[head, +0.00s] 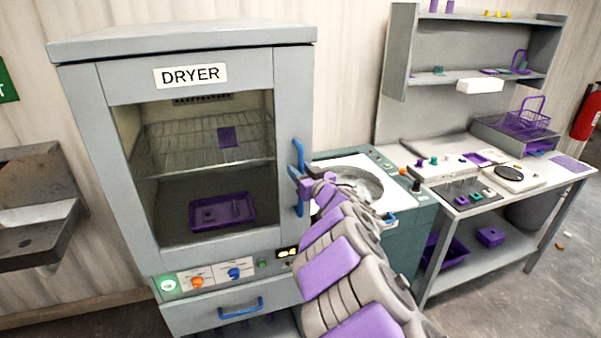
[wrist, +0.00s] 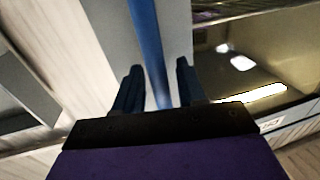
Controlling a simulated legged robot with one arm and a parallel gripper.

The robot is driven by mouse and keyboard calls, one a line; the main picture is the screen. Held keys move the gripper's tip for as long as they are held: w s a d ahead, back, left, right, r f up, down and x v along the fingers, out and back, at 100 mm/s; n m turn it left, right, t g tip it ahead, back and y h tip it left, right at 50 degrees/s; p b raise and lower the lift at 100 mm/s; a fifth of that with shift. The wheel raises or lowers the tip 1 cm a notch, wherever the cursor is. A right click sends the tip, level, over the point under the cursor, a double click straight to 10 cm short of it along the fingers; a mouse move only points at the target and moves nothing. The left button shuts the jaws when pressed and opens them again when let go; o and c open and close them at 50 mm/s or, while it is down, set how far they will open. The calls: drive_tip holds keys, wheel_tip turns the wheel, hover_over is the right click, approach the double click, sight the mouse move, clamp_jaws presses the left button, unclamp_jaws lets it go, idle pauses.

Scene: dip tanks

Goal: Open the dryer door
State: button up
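The dryer (head: 190,75) stands at the left in the head view, and its glass-fronted door (head: 120,170) looks closed. A vertical blue handle (head: 299,165) is on the door's right edge. My gripper (head: 303,184) is at the handle, its fingers small and partly hidden by my arm in the head view. In the wrist view, the blue handle (wrist: 146,45) runs between the two dark fingers of my gripper (wrist: 157,82). Some gap shows on either side of the handle, so the fingers are open around it.
Inside the dryer are a wire rack (head: 185,150) and a purple tray (head: 222,211). A blue drawer handle (head: 241,308) sits below. A teal-sided machine with a round bowl (head: 362,184) stands close to the right. A metal sink (head: 35,205) is at the left.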

clamp_jaws()
idle(0.4)
